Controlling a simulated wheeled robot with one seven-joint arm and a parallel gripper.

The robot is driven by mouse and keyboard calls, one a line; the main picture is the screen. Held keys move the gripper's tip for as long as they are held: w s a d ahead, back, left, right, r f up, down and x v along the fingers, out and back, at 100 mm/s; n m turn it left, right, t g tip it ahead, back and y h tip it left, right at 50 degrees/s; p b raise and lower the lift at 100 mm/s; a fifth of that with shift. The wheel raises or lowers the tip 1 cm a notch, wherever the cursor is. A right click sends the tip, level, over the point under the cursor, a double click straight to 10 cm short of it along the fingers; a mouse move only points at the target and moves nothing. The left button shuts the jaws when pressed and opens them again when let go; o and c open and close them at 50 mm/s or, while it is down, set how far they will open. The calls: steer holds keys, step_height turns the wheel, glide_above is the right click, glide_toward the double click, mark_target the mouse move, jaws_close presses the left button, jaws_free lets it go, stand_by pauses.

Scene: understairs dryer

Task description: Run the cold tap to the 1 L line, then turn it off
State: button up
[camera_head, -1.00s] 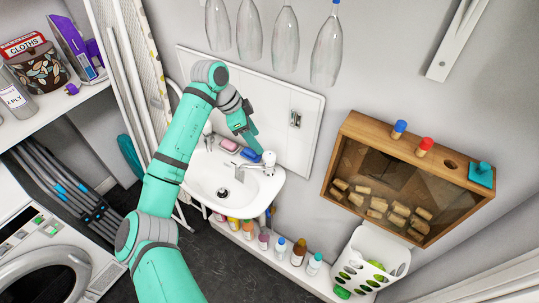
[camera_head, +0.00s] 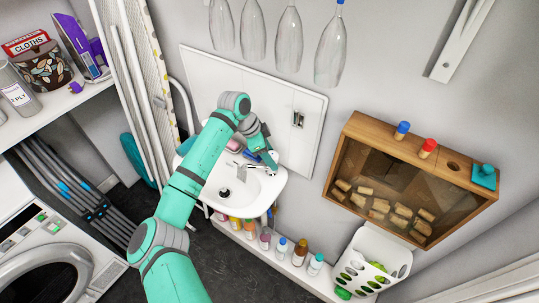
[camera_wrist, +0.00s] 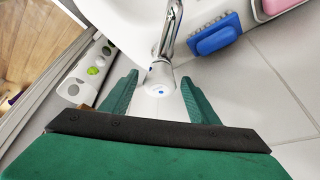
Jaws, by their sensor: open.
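The cold tap (camera_wrist: 160,77) is a chrome tap with a small blue mark on its pale round top. In the wrist view its top sits between the two green fingers of my gripper (camera_wrist: 158,88), which are open with gaps on both sides. In the head view my gripper (camera_head: 262,152) is over the tap at the right back of the white basin (camera_head: 265,190), and it partly hides the tap. I see no water stream. I cannot make out a 1 L line in either view.
A blue brush or sponge (camera_wrist: 215,35) and a pink bar (camera_wrist: 285,5) lie beside the tap. Several bottles (camera_head: 300,252) stand on a low ledge beneath. A white holed basket (camera_head: 372,265) and a wooden box (camera_head: 410,185) are to the right.

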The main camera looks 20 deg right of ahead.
steer(key=c, duration=1)
steer(key=shift+s+n, duration=0.1)
steer(key=shift+n, duration=0.2)
steer(key=n+t, duration=0.2)
steer(key=n, duration=0.2)
steer(key=shift+s, duration=0.15)
steer(key=shift+s+n+t+y, duration=0.1)
steer(key=shift+n+t+y, duration=0.25)
steer(key=shift+n, duration=0.9)
steer(key=shift+n+t+y, duration=0.25)
steer(key=shift+n+t, duration=0.2)
steer(key=shift+n, duration=0.8)
steer(key=o, duration=1)
